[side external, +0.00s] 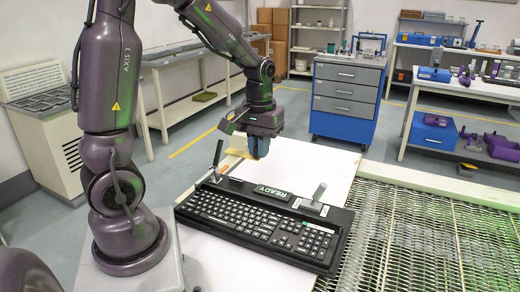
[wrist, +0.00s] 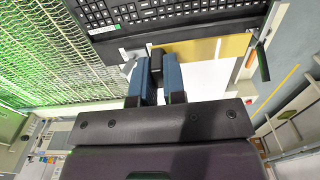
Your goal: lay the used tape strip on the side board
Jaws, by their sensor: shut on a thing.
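My gripper (side external: 259,148) is above the white table beyond the far end of the keyboard fixture, fingers pointing down. Its blue fingers also show in the wrist view (wrist: 157,75), closed on a small dark block. A yellow strip (wrist: 215,48), which looks like the used tape strip, extends sideways beyond the fingertips in the wrist view. In the side view a yellow piece (side external: 253,147) shows against the fingers. A pale tan patch on the table behind and left of the gripper may be the side board; my gripper partly hides it, and I cannot tell if the strip touches it.
A metal mesh surface (side external: 420,240) lies to the right. A blue-and-grey drawer cabinet (side external: 346,95) stands behind. White table is clear in front of the fixture.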

